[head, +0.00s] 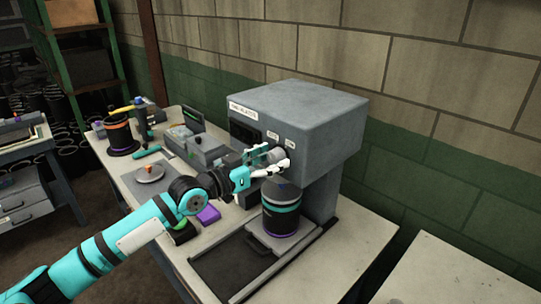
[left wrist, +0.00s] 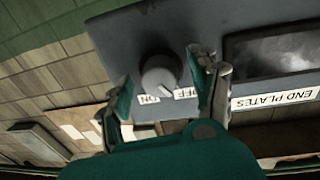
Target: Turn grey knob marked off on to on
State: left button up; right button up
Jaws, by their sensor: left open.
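The grey knob (left wrist: 158,74) is on the front of a grey machine (head: 318,112). In the left wrist view it has a pale pointer line that points toward the OFF label (left wrist: 186,94); the ON label (left wrist: 150,99) is beside it. My left gripper (head: 272,162) is open in front of the panel. In the left wrist view its two fingers (left wrist: 164,82) are on either side of the knob, with gaps between them and it. In the head view the fingers partly cover the knob (head: 276,154). My right gripper is not in view.
A dark canister with a teal band (head: 281,212) stands under the machine's overhang, just below my gripper. A purple block (head: 208,214), a grey box-shaped unit (head: 198,146) and a banded spool (head: 120,137) are on the bench. A block wall is behind.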

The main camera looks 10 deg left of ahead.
pick_arm(q)
jog(key=c, duration=1.2)
jog(key=shift+o, duration=0.2)
jog(key=shift+f+m+b, duration=0.1)
jog(key=shift+m+b, duration=1.2)
jog(key=shift+m, duration=0.5)
jog(key=m, duration=0.2)
jog(key=shift+r+m+y, duration=0.25)
jog(key=shift+m+y, duration=0.05)
jog(key=m+p, duration=0.2)
jog(key=m, duration=0.1)
jog(key=shift+m, duration=0.4)
jog(key=shift+m+p, duration=0.35)
jog(key=shift+m, duration=0.35)
